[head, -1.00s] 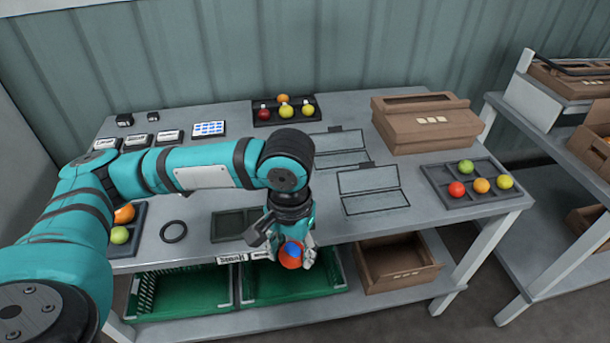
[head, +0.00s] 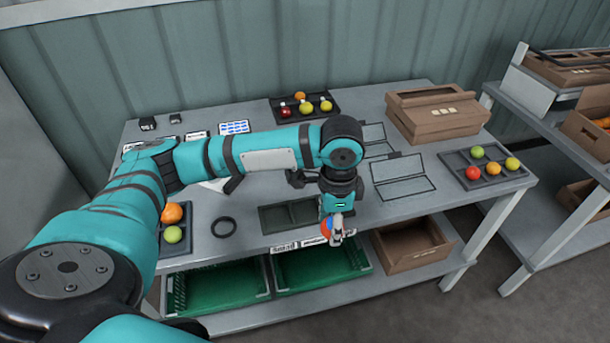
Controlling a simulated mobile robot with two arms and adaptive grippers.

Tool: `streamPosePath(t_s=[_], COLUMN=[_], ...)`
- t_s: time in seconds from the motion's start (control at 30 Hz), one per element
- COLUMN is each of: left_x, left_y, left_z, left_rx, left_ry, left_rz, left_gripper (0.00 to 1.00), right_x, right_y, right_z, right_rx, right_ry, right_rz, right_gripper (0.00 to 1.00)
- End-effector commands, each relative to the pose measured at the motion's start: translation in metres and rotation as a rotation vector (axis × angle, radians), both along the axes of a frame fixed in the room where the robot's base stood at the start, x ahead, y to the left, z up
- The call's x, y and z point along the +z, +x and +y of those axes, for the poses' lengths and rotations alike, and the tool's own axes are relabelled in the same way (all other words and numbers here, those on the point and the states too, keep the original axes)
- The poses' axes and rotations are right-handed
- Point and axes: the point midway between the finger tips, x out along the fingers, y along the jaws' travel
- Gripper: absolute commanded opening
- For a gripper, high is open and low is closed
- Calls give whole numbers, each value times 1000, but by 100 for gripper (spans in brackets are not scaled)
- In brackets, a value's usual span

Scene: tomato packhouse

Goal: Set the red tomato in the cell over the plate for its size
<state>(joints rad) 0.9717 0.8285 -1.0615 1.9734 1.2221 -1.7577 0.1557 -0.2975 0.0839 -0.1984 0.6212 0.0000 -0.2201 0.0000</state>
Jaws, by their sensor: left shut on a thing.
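My left gripper (head: 339,232) is shut on a red tomato (head: 325,231), of which only a small part shows beside the fingers, with a blue patch on it. The gripper points down near the table's front edge, just right of a dark two-cell tray (head: 262,222). The tray's visible cells look empty, and my arm hides part of its back. Two label plates sit on the table's front edge below it, a left one (head: 284,247) and a right one (head: 314,243); their print is too small to read. My right gripper is not in view.
A black ring (head: 223,227) lies left of the two-cell tray. Trays of coloured tomatoes stand at the back (head: 333,100), right (head: 453,160) and left (head: 165,238). A brown carton (head: 430,123) stands at the back right. Green crates (head: 215,310) are on the shelf below.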

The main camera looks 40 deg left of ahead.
Motion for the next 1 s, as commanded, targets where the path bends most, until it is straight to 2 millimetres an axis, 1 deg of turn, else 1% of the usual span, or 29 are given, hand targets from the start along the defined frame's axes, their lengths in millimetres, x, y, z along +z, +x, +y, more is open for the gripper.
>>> streamPosePath(t_s=[0.03,0.1,0.2,0.27,0.5,0.7,0.8,0.9,1.0], left_x=[5,5,4,3,-5,-14,-19,-24,-26], left_y=[7,18,31,38,62,74,77,78,79], left_z=[5,11,21,27,59,88,99,109,114], left_rx=[-95,-246,-462,-591,-1109,-1523,-1690,-1813,-1892], left_ry=[-1,-1,-1,-2,-5,-4,-6,-6,-3], left_rz=[5,4,5,6,7,7,7,7,4], left_gripper=[32,32,32,32,32,32,32,32,32], right_x=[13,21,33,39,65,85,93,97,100], right_y=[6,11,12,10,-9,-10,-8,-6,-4], right_z=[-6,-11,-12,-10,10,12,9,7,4], right_rx=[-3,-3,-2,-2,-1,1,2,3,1], right_ry=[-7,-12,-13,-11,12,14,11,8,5], right_rz=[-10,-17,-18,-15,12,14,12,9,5], right_gripper=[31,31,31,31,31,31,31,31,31])
